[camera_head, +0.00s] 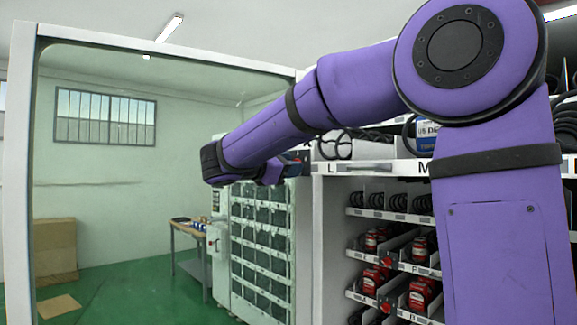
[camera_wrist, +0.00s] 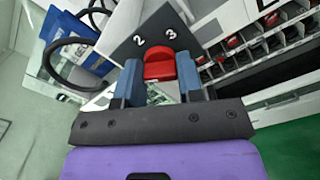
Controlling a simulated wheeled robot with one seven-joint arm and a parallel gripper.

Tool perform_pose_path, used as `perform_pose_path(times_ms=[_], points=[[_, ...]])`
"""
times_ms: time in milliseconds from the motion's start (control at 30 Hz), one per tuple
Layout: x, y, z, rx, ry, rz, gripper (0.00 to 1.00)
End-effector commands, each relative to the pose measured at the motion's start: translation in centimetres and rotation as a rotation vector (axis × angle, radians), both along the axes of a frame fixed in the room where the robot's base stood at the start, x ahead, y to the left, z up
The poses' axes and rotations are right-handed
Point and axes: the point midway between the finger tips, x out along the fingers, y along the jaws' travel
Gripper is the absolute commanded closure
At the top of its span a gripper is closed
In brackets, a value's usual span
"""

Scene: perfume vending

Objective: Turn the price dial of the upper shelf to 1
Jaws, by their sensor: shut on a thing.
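The red price dial (camera_wrist: 160,64) sits on a dark plate (camera_wrist: 150,30) in the wrist view. White numerals 2 and 3 show on the plate above the dial; a 1 is not visible. My gripper (camera_wrist: 160,78) has its two blue-grey fingers on either side of the dial and is shut on it. In the head view, my gripper (camera_head: 290,168) is at the left end of the labelled upper shelf edge (camera_head: 345,168), near the letter L. The dial is too small and covered there to read.
A rack with several red items (camera_head: 418,292) in rows stands below the shelf edge. Black coiled cables (camera_head: 350,140) and a blue box (camera_head: 427,133) lie above it. A large glass-like panel in a white frame (camera_head: 20,170) stands at left. My purple arm covers much of the right.

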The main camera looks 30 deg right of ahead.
Motion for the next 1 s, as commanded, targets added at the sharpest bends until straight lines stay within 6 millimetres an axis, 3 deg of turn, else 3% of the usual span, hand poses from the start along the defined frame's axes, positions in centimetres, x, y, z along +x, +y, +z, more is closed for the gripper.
perform_pose_path(times_ms=[533,567,633,1000], points=[[0.02,0.02,-0.12,-0.004,0.027,0.0,0.89],[0.02,0.02,-0.12,-0.004,0.027,0.0,0.59],[0.02,0.02,-0.1,-0.004,0.026,0.0,0.43],[-0.04,0.44,-0.04,-0.004,0.024,0.001,0.4]])
